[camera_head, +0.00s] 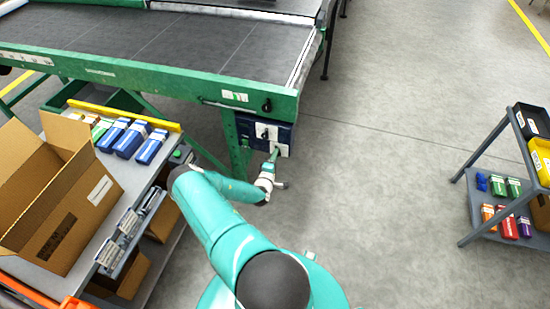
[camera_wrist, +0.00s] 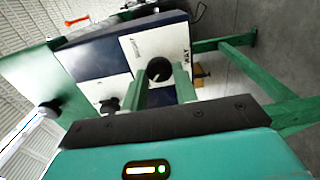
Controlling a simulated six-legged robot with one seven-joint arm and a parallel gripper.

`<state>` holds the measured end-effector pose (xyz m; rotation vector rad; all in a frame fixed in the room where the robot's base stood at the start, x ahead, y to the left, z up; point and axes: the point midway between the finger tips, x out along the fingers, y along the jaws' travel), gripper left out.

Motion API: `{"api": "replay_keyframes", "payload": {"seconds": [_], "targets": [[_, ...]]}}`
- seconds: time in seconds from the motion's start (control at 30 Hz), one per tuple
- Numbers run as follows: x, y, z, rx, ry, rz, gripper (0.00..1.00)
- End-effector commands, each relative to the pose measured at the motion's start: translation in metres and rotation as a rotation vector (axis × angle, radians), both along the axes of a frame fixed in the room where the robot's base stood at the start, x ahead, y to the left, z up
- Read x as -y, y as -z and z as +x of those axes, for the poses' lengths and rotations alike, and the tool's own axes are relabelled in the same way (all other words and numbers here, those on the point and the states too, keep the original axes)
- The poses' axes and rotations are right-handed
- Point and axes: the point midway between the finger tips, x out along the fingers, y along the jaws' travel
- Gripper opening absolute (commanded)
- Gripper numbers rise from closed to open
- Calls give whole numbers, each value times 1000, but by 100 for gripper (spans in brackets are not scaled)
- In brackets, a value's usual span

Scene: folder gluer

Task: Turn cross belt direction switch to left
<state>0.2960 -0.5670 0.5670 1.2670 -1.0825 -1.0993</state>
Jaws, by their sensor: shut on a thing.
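The dark blue control box (camera_head: 244,127) with white switch plates hangs under the green machine frame in the head view. In the wrist view a black rotary knob (camera_wrist: 159,67) with a pale pointer mark sits on a white plate (camera_wrist: 143,45), its lettering too small to read surely. My gripper (camera_wrist: 163,80) has its two green fingers on either side of this knob, shut on it. In the head view my gripper (camera_head: 275,156) reaches the box's right plate and hides its knob. A second black knob (camera_wrist: 109,105) is on the neighbouring white plate, clear of the fingers.
The conveyor (camera_head: 180,40) with its green edge rail is above the box. A bench with an open cardboard box (camera_head: 60,195) and blue cartons (camera_head: 132,139) stands left. A grey shelf cart (camera_head: 478,187) stands right. Floor between is clear.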

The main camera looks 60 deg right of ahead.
Motion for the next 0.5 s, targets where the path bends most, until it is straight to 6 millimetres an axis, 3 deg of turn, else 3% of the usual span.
{"api": "replay_keyframes", "payload": {"seconds": [0.03, 0.1, 0.5], "targets": [[0, 0, -1, -1, 1, 0, 35], [0, 0, -1, -1, 1, 0, 48], [-7, 0, -1, -1, 1, 1, 49]]}}
